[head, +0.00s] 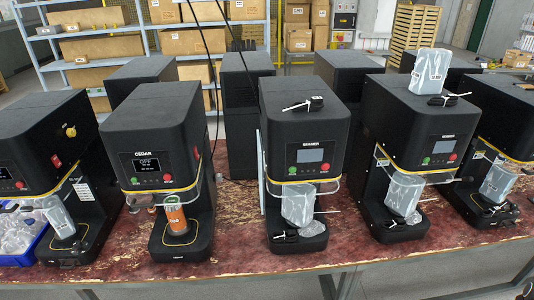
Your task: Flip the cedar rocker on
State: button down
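The black machine labelled CEDAR (150,120) stands second from left in the front row on the bench. Its small display (147,163) reads OFF. A green button and a red button sit below the display. A small red part (196,153) shows on its right side face, seen very edge-on; I cannot tell whether it is the rocker or how it is set. An orange can (176,217) stands on its base under the yellow-edged head. My gripper is not in view.
Similar black seamers (303,135) stand to the right, several with plastic-wrapped parts and cable ties. Another black machine (45,140) is close on the left, beside a blue bin (32,248). The worn red bench (240,230) has a narrow gap right of CEDAR.

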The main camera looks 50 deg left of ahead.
aim_at(197, 155)
jog(key=z, duration=0.15)
jog(key=k, duration=1.55)
jog(key=u, duration=2.55)
jog(key=i, duration=0.95)
